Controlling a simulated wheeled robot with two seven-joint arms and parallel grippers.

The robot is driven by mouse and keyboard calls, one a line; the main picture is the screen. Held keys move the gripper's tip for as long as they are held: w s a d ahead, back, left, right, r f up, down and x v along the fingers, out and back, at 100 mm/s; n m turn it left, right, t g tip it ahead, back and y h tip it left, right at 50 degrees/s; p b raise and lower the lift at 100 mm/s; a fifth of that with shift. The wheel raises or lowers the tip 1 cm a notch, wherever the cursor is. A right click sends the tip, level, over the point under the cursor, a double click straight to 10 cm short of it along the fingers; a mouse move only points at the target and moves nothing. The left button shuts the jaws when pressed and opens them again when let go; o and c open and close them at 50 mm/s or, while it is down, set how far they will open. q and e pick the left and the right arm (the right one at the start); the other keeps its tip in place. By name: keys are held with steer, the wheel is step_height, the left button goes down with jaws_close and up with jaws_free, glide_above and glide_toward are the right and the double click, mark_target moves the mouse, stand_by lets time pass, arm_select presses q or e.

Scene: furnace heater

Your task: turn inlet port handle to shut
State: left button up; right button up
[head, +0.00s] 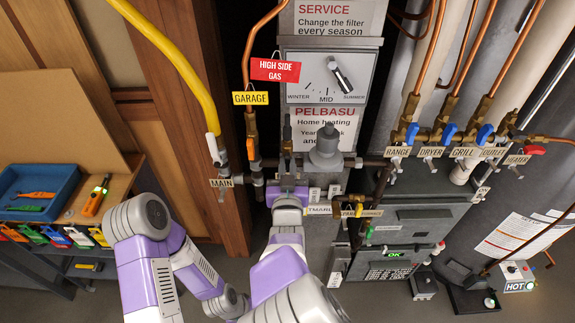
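No label reading "inlet port" is legible, so I cannot tell which handle it names. My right gripper (287,163) is raised against the pipework left of the grey regulator (326,150). Its fingers are small and dark there; what lies between them is hidden and I cannot tell their opening.
Blue-handled valves (411,133) and one red-handled valve (534,149) line the pipe at right. A dial panel (331,77) stands above. A grey furnace box (405,232) is at lower right. A workbench with a blue tray (38,193) is at left.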

jaws_close()
steer(key=m+b, duration=0.3)
steer(key=m, duration=0.1)
steer(key=shift+f+b, duration=0.1)
steer(key=shift+b, duration=0.2)
steer(key=shift+m, duration=0.3)
steer(key=m+b, duration=0.2)
steer(key=b, duration=0.1)
steer(key=shift+m+b, duration=0.65)
steer(key=shift+m, duration=0.65)
